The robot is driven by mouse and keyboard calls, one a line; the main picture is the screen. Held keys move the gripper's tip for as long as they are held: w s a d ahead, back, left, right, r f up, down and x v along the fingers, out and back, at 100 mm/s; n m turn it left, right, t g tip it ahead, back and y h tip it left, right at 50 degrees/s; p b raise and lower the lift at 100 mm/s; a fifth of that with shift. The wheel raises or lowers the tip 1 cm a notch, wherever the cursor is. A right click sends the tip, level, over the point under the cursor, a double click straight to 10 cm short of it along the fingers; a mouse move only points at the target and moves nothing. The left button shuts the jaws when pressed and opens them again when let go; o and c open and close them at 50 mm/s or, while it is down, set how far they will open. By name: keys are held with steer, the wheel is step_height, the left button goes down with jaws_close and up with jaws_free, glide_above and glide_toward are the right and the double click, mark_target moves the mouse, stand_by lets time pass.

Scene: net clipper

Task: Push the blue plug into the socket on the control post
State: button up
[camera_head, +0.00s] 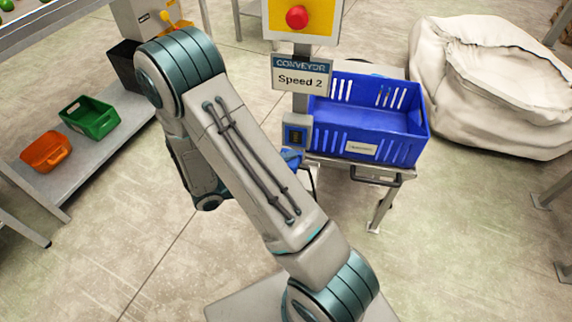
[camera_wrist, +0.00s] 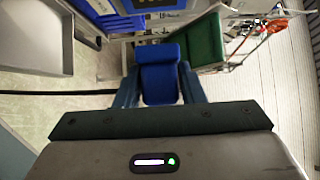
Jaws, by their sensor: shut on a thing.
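The blue plug (camera_wrist: 160,80) is between the two fingers of my gripper (camera_wrist: 158,92) in the wrist view, and the fingers are shut on it. In the head view a blue piece, likely the plug (camera_head: 291,158), shows beside my arm, just below the grey socket box (camera_head: 297,133). The socket box is on the control post (camera_head: 300,104), under the conveyor sign. My arm hides the gripper in the head view. I cannot tell whether the plug touches the socket, and the socket opening is not clear in the wrist view.
A blue crate (camera_head: 370,125) sits on a metal stand right of the post. A yellow box with a red button (camera_head: 297,17) tops the post. A large white sack (camera_head: 485,80) lies at the right. Green (camera_head: 90,117) and orange (camera_head: 45,151) crates are on a left shelf.

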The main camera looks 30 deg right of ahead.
steer(key=shift+w+d+b, duration=0.6)
steer(key=shift+w+d, duration=1)
steer(key=shift+w, duration=0.3)
steer(key=shift+w+a+p, duration=0.1)
steer(key=shift+a+p, duration=0.05)
steer(key=shift+p, duration=0.35)
steer(key=shift+p, duration=1)
stand_by(0.5)
steer(key=shift+w+d, duration=0.35)
steer(key=shift+w, duration=0.1)
stand_by(0.6)
steer(key=o, duration=1.1)
steer(key=shift+a, duration=0.1)
steer(key=a+p, duration=0.1)
steer(key=a, duration=1.2)
steer(key=shift+w+a, duration=0.1)
steer(key=shift+a, duration=0.25)
